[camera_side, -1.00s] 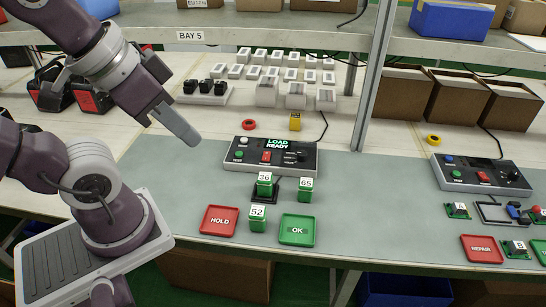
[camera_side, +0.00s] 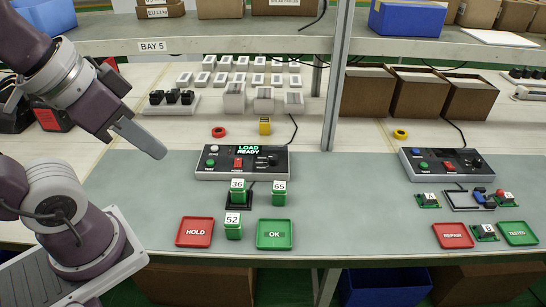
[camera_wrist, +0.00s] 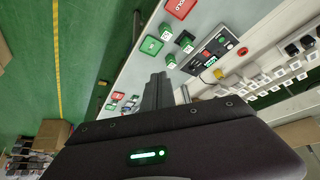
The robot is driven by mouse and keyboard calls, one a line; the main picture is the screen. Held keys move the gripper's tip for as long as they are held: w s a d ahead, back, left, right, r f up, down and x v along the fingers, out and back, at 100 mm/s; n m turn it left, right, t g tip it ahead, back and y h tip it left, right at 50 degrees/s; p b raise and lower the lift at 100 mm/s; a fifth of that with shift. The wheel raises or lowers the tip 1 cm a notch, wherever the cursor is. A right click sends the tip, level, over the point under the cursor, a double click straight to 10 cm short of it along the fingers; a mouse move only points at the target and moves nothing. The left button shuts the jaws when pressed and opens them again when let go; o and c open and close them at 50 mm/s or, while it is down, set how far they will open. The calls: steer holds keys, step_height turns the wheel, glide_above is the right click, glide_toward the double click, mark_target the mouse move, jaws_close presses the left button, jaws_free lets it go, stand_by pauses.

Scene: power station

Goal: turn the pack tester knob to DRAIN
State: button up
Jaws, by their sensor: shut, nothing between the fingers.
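The pack tester (camera_side: 220,172) is a dark box on the grey bench mat, its green display reading LOAD READY. Its small dark knob (camera_side: 272,160) is on the right of its face; the pointer setting is too small to read. The tester also shows in the wrist view (camera_wrist: 208,51). My gripper (camera_side: 160,152) is shut and empty, held above the bench to the left of the tester, apart from it. Its dark fingers also show in the wrist view (camera_wrist: 158,80).
Green packs 36 (camera_side: 237,196), 65 (camera_side: 279,197) and 52 (camera_side: 233,231) stand in front of the tester, with the HOLD tray (camera_side: 195,232) and OK tray (camera_side: 275,235). A second tester (camera_side: 437,170) is to the right. A shelf post (camera_side: 337,80) rises behind.

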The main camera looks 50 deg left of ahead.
steer(key=o, duration=0.4)
steer(key=shift+w+r, duration=0.1)
steer(key=shift+w, duration=0.1)
steer(key=shift+c, duration=0.2)
steer(key=o, duration=0.7)
steer(key=w+r+n+g+h, duration=0.1)
steer(key=w+n, duration=0.2)
steer(key=w, duration=0.4)
steer(key=shift+w, duration=0.25)
steer(key=n+g+y, duration=0.3)
steer(key=n+y, duration=0.1)
steer(key=n, duration=0.6)
glide_above(273, 157)
steer(key=s+d, duration=0.3)
steer(key=d, duration=0.2)
step_height(273, 157, down, 22)
steer(key=shift+n+y, duration=0.3)
steer(key=shift+y, duration=0.3)
steer(key=x, duration=0.7)
steer(key=w+x, duration=0.1)
steer(key=x, duration=0.3)
steer(key=shift+w+a+f, duration=0.15)
steer(key=shift+f, duration=0.1)
steer(key=shift+w+a+f, duration=0.1)
steer(key=shift+a+f, duration=0.05)
steer(key=shift+f, duration=0.2)
